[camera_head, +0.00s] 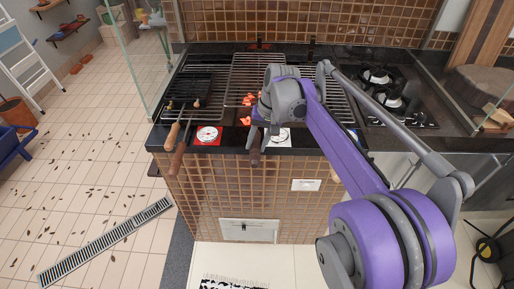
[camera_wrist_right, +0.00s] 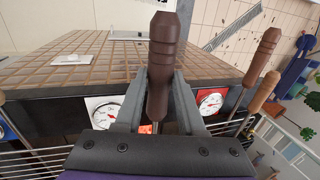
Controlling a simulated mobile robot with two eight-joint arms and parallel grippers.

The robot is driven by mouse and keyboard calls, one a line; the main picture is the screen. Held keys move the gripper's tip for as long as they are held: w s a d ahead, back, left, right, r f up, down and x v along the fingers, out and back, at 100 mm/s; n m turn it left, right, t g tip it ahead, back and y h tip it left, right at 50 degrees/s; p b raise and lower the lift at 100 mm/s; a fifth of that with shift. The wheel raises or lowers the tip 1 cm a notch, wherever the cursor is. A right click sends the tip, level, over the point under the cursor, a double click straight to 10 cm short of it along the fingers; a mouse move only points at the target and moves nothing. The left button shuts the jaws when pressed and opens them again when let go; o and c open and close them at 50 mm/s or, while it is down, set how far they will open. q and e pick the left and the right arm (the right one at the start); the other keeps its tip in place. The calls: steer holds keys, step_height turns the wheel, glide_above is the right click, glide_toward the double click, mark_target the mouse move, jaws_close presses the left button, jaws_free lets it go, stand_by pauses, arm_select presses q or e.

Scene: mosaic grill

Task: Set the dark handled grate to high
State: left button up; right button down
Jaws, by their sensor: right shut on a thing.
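My right gripper (camera_head: 258,138) is at the front edge of the grill. In the right wrist view its two fingers (camera_wrist_right: 158,115) are shut on a dark brown turned handle (camera_wrist_right: 165,60), which points out over the tiled front. The handle's lower end also shows below the gripper in the head view (camera_head: 255,158). A middle wire grate (camera_head: 258,68) lies behind the gripper, above glowing coals (camera_head: 246,120); my arm covers part of it. The handle's joint to the grate is hidden, and I cannot tell the grate's height level. My left gripper is not in view.
A dark grate (camera_head: 190,88) on the left has a light wooden handle (camera_head: 172,135) and a second dark handle (camera_head: 177,160) near it. Red-rimmed (camera_head: 208,135) and white (camera_head: 280,137) dials sit on the front edge. A glass panel (camera_head: 143,60) stands left; gas burners (camera_head: 378,76) are right.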

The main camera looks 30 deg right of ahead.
step_height(320, 180, up, 6)
steer(key=shift+w+r+p, duration=0.1)
steer(key=shift+r+p, duration=0.15)
steer(key=shift+p, duration=0.8)
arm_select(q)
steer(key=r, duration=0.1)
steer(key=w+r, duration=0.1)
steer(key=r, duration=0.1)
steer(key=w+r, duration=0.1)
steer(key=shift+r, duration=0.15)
arm_select(e)
steer(key=shift+d+f, duration=0.1)
steer(key=shift+f, duration=0.05)
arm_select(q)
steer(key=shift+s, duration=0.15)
arm_select(e)
steer(key=c, duration=0.5)
jaws_free()
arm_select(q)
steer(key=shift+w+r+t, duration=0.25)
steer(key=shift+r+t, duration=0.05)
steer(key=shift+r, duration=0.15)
arm_select(e)
steer(key=v, duration=1)
steer(key=shift+r, duration=0.4)
